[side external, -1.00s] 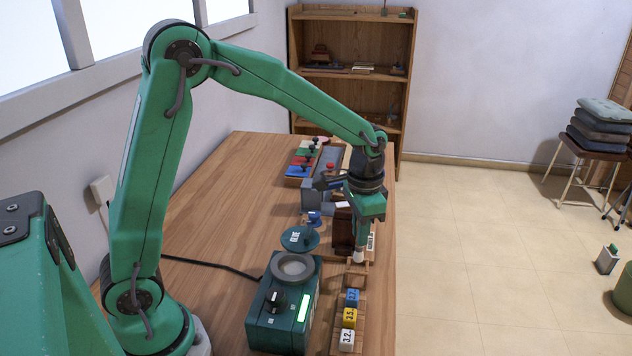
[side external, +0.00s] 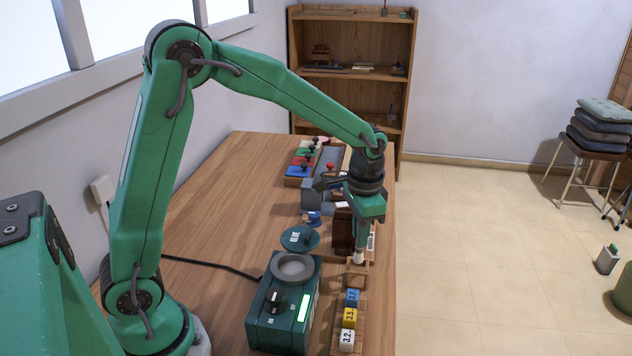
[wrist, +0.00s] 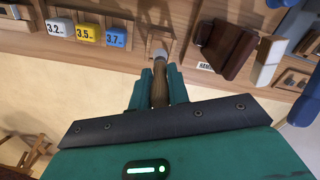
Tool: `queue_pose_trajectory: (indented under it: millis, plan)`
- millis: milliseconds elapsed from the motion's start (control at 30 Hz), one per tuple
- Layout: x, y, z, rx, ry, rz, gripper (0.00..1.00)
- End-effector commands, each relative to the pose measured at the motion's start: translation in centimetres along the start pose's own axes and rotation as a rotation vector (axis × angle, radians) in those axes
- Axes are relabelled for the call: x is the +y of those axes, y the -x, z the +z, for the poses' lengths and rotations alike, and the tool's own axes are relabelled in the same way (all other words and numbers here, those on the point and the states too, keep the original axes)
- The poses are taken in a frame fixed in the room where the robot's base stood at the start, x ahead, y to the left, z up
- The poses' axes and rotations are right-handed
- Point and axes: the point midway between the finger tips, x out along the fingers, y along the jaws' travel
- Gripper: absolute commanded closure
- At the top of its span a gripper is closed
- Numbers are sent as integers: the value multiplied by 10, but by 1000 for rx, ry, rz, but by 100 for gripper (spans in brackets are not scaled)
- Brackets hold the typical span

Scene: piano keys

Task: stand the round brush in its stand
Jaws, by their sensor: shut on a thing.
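The round brush (wrist: 160,82) has a brown wooden handle and a pale rounded tip, which points down in the side view (side external: 358,257). My gripper (wrist: 157,88) is shut on its handle, with a green finger on either side. The stand appears to be the small wooden frame (side external: 356,272) on the table, just below the brush tip in the side view. In the wrist view the stand (wrist: 157,32) lies just beyond the tip. The tip overlaps the stand's near part, and I cannot tell whether they touch.
Yellow, blue and white numbered blocks (side external: 349,318) sit on a wooden rack beside the stand. A dark brown block (wrist: 226,47) stands on the other side. A green device with a round pan (side external: 292,267) is to the left. The table's edge is close on the right.

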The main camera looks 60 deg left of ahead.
Motion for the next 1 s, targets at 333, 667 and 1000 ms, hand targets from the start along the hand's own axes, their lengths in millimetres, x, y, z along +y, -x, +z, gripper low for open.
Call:
queue_pose_trajectory:
  millis: [333,667,1000]
  plan:
    - [0,-5,0,-1,0,0,100]
    - [0,-10,0,-1,0,0,100]
    - [0,-15,0,-1,0,0,100]
